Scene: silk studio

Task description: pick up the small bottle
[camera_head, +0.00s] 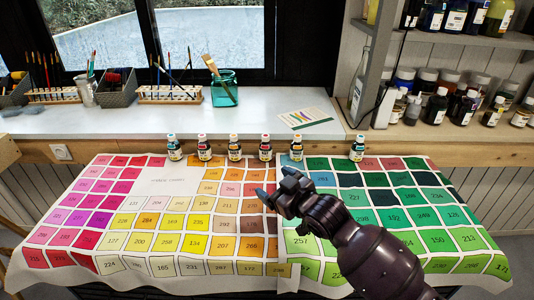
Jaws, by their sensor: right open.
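Several small bottles with white labels stand upright in a row along the back of the colour chart cloth. They are the far left bottle (174,148), the second (204,148), the third (234,148), the fourth (265,148), the fifth (296,148) and, past a wider gap, the far right one (357,149). Which one the task means, I cannot tell. My right gripper (266,194) is open and empty over the middle of the cloth, nearer to me than the bottles and apart from them. My left gripper is out of view.
The cloth (128,282) with numbered colour squares covers the table. Behind is a white counter (258,120) with a teal jar (225,93) of brushes, brush racks and a card (304,117). Shelves (440,38) of bottles stand at right. The cloth's left half is clear.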

